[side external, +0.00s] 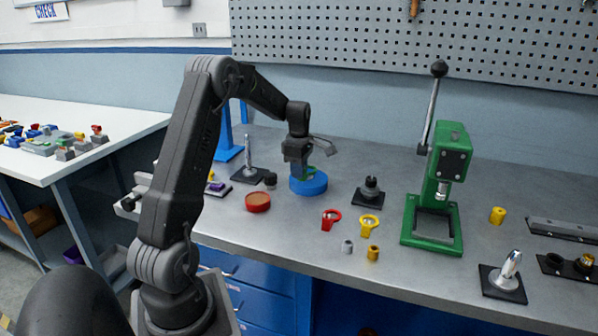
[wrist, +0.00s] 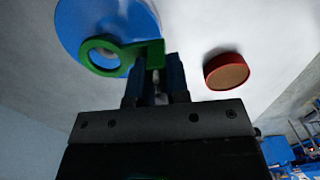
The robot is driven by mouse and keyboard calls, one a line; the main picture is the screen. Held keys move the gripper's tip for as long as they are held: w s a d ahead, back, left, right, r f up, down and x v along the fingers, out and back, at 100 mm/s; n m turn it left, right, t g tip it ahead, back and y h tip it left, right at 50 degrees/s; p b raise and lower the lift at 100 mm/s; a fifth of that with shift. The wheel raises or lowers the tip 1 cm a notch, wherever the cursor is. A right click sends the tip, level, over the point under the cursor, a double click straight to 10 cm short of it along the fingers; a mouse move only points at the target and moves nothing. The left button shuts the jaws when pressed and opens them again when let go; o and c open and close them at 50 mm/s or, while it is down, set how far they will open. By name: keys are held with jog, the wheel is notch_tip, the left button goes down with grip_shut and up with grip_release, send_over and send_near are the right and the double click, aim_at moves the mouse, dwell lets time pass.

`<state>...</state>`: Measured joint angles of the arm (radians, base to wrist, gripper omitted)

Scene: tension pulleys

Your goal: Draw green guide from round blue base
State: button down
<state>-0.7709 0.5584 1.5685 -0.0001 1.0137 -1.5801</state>
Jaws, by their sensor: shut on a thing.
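The green guide (wrist: 101,57) has a ring at one end and a flat tab at the other. The round blue base (side external: 309,186) stands on the bench, and it also fills the upper left of the wrist view (wrist: 75,22). The guide's ring shows over the blue base; whether it touches the base is unclear. My gripper (wrist: 158,75) is shut on the guide's tab. In the side view my gripper (side external: 300,172) is just above the blue base, and only a little of the guide (side external: 309,174) shows.
A round red container (side external: 258,202) stands left of the blue base. Red (side external: 331,220) and yellow (side external: 369,226) ring parts lie to the front right. A black fixture (side external: 371,191) and a green press (side external: 434,215) stand to the right. A metal post (side external: 248,158) stands at left.

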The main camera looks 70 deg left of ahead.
jog(key=shift+r, duration=0.15)
jog(key=shift+r, duration=2)
jog(key=shift+d, duration=0.1)
